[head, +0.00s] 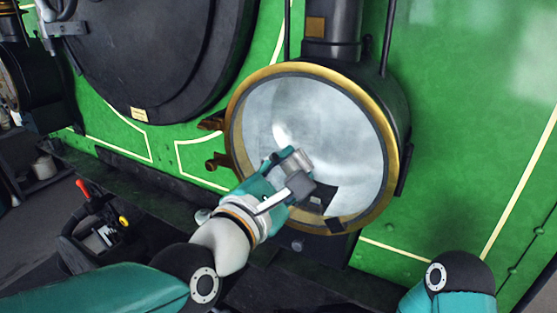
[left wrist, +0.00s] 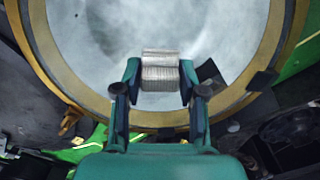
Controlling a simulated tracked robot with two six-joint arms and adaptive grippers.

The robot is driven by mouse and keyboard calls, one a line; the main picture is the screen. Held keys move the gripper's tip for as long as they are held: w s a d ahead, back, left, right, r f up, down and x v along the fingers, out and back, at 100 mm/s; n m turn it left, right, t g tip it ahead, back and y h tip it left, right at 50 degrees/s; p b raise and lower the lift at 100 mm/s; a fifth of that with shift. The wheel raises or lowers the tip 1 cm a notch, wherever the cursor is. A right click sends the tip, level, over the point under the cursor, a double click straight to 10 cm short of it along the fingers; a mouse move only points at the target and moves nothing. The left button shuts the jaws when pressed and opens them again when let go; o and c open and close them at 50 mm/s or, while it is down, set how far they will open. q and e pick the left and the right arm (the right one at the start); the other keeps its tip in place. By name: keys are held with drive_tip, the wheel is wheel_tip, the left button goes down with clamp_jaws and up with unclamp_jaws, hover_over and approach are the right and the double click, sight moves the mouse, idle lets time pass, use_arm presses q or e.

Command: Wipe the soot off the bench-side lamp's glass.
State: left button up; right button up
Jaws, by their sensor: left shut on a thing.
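My left gripper (head: 292,168) is in front of the lower middle of the glass, shut on a ribbed light-grey pad (left wrist: 160,70). The pad is at the glass, but I cannot tell whether it touches. A dark four-sided patch (head: 322,199) shows low on the glass beside the gripper. My right gripper is not in view.
A dark round boiler door (head: 150,50) is at the upper left. Brown hinge lugs (head: 217,160) stick out left of the lamp. A dark ledge (head: 170,207) runs below. A second dark lamp-like housing (head: 15,85) is at the far left. Green panel to the right is clear.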

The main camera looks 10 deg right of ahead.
use_arm(q)
drive_tip(key=shift+s+d, duration=0.5)
drive_tip(key=shift+d, duration=0.25)
drive_tip(key=shift+r+p, duration=0.55)
drive_tip(key=shift+r, duration=0.35)
drive_tip(key=shift+w+a+f+b, duration=0.15)
drive_tip(key=shift+w+a+b, duration=0.15)
drive_tip(key=shift+b, duration=0.3)
drive_tip(key=shift+w+a+f+b, duration=0.1)
drive_tip(key=shift+w+a+b, duration=0.3)
drive_tip(key=shift+a+b, duration=0.4)
drive_tip(key=shift+w+a+b, duration=0.6)
drive_tip(key=shift+a+b, duration=0.1)
drive_tip(key=shift+b, duration=0.25)
